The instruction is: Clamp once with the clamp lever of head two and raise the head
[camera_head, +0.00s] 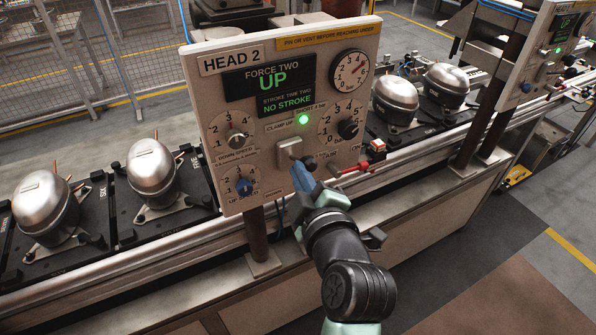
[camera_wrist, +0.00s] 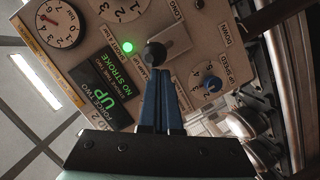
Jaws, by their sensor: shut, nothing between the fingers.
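The head two panel (camera_head: 225,130) is a beige board whose display (camera_head: 270,85) reads FORCE TWO UP and STROKE TIME TWO NO STROKE. The clamp lever's metal plate (camera_head: 289,149) is low in its middle. In the wrist view the plate (camera_wrist: 172,40) has a black ball knob (camera_wrist: 154,52), with CLAMP labels beside it. My gripper (camera_head: 297,166) is in front of the panel at the lever. Its blue fingers (camera_wrist: 160,76) are together and empty, tips just by the knob. I cannot tell whether they touch it. The fingers hide part of the lever in the head view.
A green lamp (camera_head: 303,119) is lit. A blue speed knob (camera_head: 243,187), a black knob (camera_head: 348,129) and a red-ended lever (camera_head: 377,147) stick out nearby. Compressors (camera_head: 152,172) stand on black pallets along the conveyor. Another panel (camera_head: 545,50) is at the right.

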